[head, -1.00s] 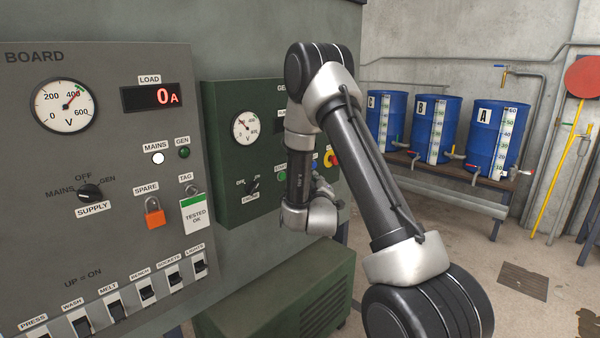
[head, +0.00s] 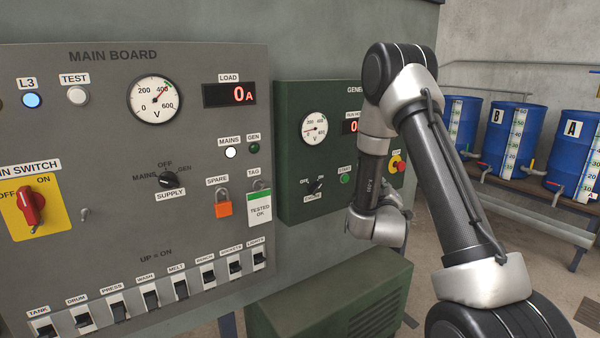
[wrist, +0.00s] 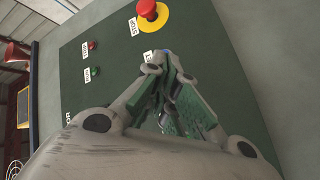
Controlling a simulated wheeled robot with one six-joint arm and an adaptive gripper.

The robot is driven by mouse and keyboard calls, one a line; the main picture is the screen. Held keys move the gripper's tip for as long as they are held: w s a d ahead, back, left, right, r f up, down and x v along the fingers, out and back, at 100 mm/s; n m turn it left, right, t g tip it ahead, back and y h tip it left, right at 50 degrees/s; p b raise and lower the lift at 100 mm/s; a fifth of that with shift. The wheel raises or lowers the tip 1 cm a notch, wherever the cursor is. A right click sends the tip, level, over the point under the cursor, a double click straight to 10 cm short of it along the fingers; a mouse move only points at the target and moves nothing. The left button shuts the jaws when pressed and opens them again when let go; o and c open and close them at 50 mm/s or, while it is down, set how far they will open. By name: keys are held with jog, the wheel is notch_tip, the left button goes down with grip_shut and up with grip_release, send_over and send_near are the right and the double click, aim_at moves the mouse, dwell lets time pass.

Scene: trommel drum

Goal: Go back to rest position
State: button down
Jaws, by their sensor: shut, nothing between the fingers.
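My gripper shows in the wrist view (wrist: 166,65) with its green-padded fingers drawn together, shut and empty. It is in front of the green generator panel (wrist: 95,50); how far off the face I cannot tell. In the head view my arm is bent, elbow high, and its wrist hangs before the right part of the generator panel (head: 290,150). The fingers are mostly hidden behind the wrist there.
The grey main board (head: 100,130) fills the left, with a red main switch (head: 30,204), an orange padlock (head: 223,209) and a row of breaker switches. A green housing (head: 340,290) stands low below the generator panel. Blue drums (head: 572,150) stand on a bench at right.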

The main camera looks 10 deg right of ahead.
notch_tip(320, 180, down, 9)
jog(key=a+m+g+y, duration=0.2)
jog(key=g, duration=0.1)
jog(key=s+a+f+m+g+y, duration=0.2)
jog(key=s+a+f+g+y, duration=0.4)
jog(key=s, duration=0.3)
jog(key=s+a+r+g, duration=0.2)
jog(key=s+r+g, duration=0.1)
jog(key=s+r, duration=2.5)
jog(key=shift+s+a+m, duration=0.3)
jog(key=shift+s+a, duration=0.1)
jog(key=shift+s, duration=0.35)
jog(key=shift+g, duration=0.3)
